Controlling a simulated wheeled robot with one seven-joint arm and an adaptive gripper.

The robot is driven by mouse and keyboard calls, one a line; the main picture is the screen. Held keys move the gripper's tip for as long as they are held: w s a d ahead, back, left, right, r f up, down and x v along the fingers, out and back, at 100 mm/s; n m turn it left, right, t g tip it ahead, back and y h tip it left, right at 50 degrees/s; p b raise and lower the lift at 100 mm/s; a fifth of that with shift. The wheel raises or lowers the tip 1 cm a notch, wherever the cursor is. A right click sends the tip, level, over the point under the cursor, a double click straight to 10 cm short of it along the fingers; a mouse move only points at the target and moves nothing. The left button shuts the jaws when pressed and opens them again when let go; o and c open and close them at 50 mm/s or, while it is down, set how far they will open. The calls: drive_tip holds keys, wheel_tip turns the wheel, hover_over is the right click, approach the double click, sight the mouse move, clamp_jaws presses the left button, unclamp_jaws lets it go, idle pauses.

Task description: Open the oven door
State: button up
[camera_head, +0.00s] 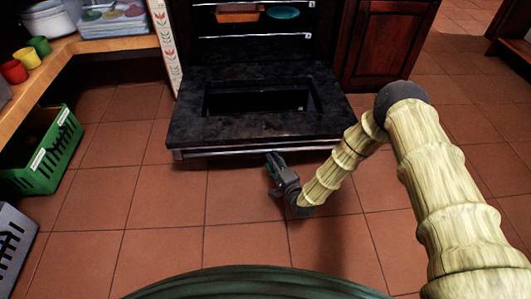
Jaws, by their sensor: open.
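The oven door (188,122) is swung down and lies about flat in front of the oven, low above the tiled floor. It is dark and stone-like with a rectangular window (262,96) in its middle. A metal handle bar (225,150) runs along its front edge. The oven cavity (262,50) behind it is exposed, with racks inside. My gripper (273,162) is just in front of the handle bar, right of its middle. It is open and appears empty. Whether a fingertip touches the bar or door edge cannot be told.
An orange dish (240,14) and a teal plate (283,12) sit on the upper rack. A green crate (45,155) and a grey crate (12,245) stand at left under a wooden counter (60,52). A dark wood cabinet (388,40) stands right. The tiled floor in front is clear.

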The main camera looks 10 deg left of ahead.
sight(265, 150)
drive_tip(key=shift+b+x, duration=1.2)
drive_tip(key=shift+x, duration=2.35)
clamp_jaws()
